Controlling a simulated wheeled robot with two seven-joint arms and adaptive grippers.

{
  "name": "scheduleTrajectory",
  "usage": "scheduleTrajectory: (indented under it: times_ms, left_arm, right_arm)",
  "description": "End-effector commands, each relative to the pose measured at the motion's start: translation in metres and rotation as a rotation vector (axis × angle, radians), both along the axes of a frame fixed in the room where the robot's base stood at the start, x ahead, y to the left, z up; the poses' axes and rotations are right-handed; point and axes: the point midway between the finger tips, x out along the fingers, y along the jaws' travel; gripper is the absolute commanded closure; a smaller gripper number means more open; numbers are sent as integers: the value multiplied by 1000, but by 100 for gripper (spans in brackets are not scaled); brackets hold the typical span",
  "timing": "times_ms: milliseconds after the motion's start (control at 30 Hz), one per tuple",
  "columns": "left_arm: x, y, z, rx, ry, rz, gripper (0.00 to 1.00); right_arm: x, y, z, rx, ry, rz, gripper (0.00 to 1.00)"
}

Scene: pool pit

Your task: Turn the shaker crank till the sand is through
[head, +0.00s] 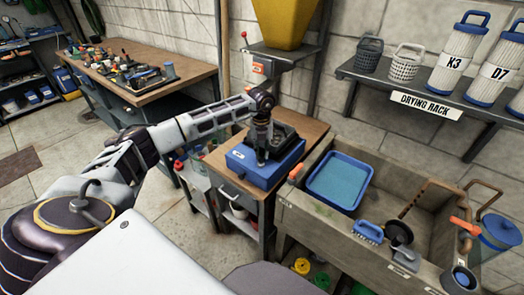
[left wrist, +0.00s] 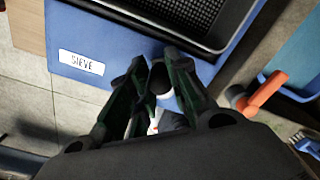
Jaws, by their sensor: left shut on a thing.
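The shaker is a blue box (head: 243,165) on a wooden-topped stand, with a dark sieve tray (head: 286,142) set in its top. In the left wrist view the blue box (left wrist: 100,35) bears a SIEVE label, and the dark mesh of the sieve tray (left wrist: 205,18) shows at the top. My left gripper (head: 262,155) points down at the near side of the box. In the left wrist view its fingers (left wrist: 160,78) are closed around the small dark crank knob (left wrist: 158,76). The crank arm is mostly hidden. I cannot make out sand. My right gripper is not in view.
A yellow hopper (head: 284,22) hangs behind the shaker. A stone sink (head: 330,228) with a blue tray (head: 367,176) stands close on the right. An orange-handled valve (head: 296,172) sits between them. A drying rack (head: 445,98) and a workbench (head: 190,70) stand behind.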

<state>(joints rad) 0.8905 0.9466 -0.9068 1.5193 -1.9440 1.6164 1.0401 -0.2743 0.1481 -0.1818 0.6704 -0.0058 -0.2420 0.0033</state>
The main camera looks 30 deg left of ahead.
Motion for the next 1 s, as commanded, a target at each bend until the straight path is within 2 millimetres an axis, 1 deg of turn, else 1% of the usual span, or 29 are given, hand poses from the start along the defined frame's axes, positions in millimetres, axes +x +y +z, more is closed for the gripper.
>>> scheduleTrajectory:
  times_ms: [33, 67, 233, 467, 533, 667, 867, 1000]
  left_arm:
    - [1, 1, 2, 1, -4, 1, 100]
    - [1, 1, 2, 1, -4, 1, 80]
    - [1, 1, 1, 0, -4, 0, 58]
    - [0, 0, 1, 0, -1, -1, 57]
    - [0, 0, 1, 0, -1, -1, 57]
    - [0, 0, 3, 0, -1, -1, 57]
    - [1, 0, 16, 0, -3, -1, 57]
    - [1, 0, 34, -1, -4, -1, 57]
  right_arm:
    - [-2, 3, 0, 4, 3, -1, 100]
    - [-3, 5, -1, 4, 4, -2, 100]
    - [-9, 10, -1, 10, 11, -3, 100]
    - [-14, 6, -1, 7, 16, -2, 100]
    - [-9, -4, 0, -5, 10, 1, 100]
    - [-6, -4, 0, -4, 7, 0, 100]
    - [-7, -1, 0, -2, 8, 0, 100]
    - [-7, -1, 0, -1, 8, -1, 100]
